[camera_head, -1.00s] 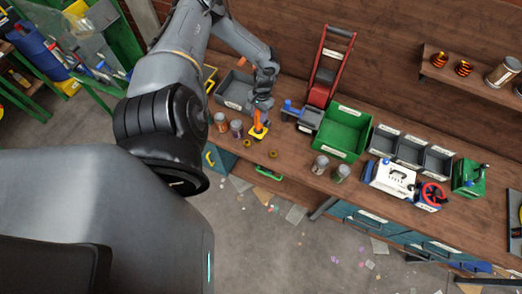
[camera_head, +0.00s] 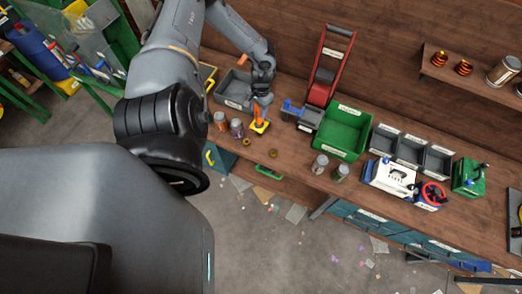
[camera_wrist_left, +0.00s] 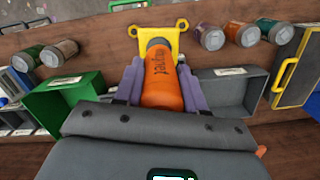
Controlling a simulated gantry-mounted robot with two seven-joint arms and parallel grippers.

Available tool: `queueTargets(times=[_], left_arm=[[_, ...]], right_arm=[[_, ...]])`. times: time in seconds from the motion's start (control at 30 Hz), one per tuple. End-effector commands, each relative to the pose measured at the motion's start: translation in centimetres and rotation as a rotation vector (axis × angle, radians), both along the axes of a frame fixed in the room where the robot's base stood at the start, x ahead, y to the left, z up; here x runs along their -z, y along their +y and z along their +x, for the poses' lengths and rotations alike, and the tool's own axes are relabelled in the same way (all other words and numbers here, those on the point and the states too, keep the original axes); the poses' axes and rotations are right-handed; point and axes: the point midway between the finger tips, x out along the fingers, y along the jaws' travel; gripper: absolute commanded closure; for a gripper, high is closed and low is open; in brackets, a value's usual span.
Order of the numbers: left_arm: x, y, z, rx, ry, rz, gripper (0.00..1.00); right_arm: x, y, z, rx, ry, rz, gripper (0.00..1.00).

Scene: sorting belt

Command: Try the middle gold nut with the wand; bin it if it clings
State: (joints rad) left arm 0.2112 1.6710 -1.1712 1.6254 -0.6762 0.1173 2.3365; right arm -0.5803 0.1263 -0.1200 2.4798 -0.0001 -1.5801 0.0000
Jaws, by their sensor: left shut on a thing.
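My left gripper (camera_head: 262,100) is shut on the orange wand (camera_wrist_left: 162,80), which reads "magnet" in the left wrist view. The wand is upright over its yellow stand (camera_wrist_left: 182,27); I cannot tell whether its lower end is clear of the stand. In the head view, two gold nuts (camera_head: 247,142) (camera_head: 273,153) lie near the bench's front edge, in front of the stand. No third nut shows, so I cannot tell which is the middle one. My right gripper is not in view.
A grey bin (camera_head: 236,88) stands behind and left of the wand, and a green bin (camera_head: 342,130) to the right. Metal cans (camera_head: 237,128) (camera_head: 320,163) stand on both sides.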

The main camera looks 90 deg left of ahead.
Motion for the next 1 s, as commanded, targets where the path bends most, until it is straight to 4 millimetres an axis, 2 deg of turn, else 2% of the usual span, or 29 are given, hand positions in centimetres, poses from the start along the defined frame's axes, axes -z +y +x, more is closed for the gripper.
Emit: queueTargets(times=[1.0], left_arm=[[-8.2,0.1,0.1,0.0,-0.001,0.001,0.97]], right_arm=[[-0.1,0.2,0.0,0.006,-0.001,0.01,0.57]])
